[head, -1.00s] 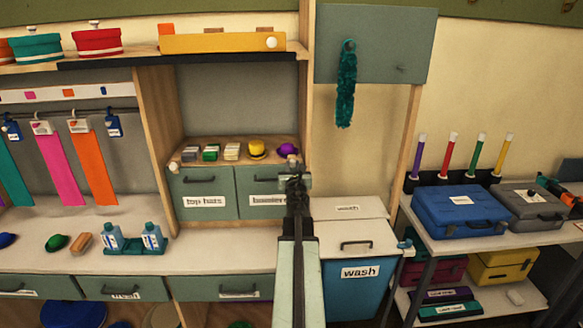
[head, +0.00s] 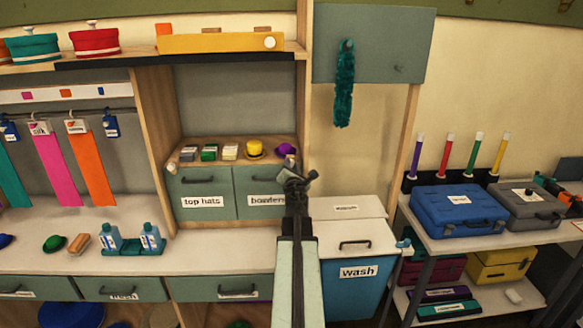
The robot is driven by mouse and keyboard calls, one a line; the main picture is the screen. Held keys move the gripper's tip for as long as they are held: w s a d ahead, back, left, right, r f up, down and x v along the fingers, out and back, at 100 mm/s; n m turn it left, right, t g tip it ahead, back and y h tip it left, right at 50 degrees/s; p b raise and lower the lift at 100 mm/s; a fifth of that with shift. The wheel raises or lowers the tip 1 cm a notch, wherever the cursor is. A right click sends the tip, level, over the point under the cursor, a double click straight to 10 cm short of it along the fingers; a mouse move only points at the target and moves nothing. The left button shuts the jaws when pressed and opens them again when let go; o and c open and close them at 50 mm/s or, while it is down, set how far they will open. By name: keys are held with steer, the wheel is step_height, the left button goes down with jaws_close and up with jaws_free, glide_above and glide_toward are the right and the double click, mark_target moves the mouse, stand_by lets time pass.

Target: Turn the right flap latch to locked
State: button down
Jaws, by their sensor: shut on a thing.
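Two drawer-like fronts stand side by side under the small hat shelf, labelled "top hats" (head: 203,187) and a partly covered "bowlers" (head: 262,186). A small pale knob (head: 290,161) shows at the right end of the shelf, just above my gripper. My gripper (head: 296,181) is at the right edge of the bowlers front, its head tilted. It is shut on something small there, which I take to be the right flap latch. The jaws hide most of it, so its exact angle cannot be told.
A similar pale knob (head: 172,168) sits at the shelf's left end. Small hats, including a yellow one (head: 255,148) and a purple one (head: 285,150), stand on the shelf. A blue wash bin (head: 352,290) stands to the right below my arm.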

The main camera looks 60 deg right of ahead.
steer(key=m, duration=0.5)
steer(key=shift+f+m, duration=0.1)
steer(key=shift+m, duration=0.2)
steer(key=m, duration=0.5)
stand_by(0.4)
steer(key=c, duration=1.2)
jaws_free()
